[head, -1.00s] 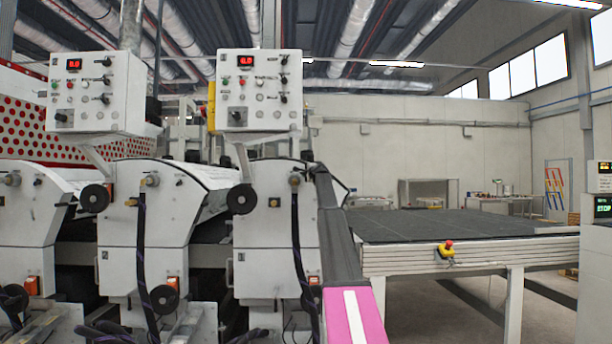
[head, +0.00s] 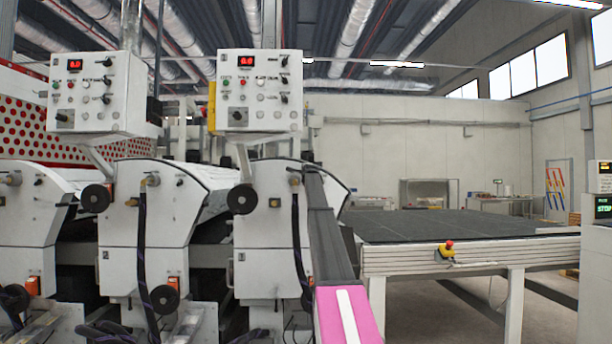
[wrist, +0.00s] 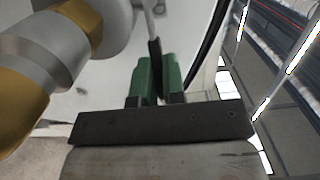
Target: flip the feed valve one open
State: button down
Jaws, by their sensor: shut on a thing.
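In the wrist view the green fingertips of my gripper (wrist: 158,80) are closed around a thin dark lever (wrist: 154,52), which I take to be the feed valve one handle. Its upper part is a slim grey rod. A large brass and grey metal fitting (wrist: 50,50) fills the left of that view, beside the fingers. In the head view a small brass fitting (head: 295,181) shows on the nearest white coater unit (head: 262,220), with a dark hose below it. My gripper cannot be made out in the head view; my arm reaches up beside this unit.
A control box (head: 259,90) with a red display stands above the unit. A black round knob (head: 242,198) is to the left of the fitting. A long dark conveyor table (head: 450,225) with a red stop button (head: 449,245) lies right of my arm.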

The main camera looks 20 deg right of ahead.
jog(key=shift+s+a+f+m+h, duration=0.1)
jog(key=shift+s+a+m+h, duration=0.1)
jog(key=shift+m+h, duration=0.3)
jog(key=c, duration=1.2)
grip_release()
jog(key=shift+s, duration=0.1)
jog(key=v, duration=1)
jog(key=shift+s+a, duration=0.2)
jog(key=shift+s, duration=0.1)
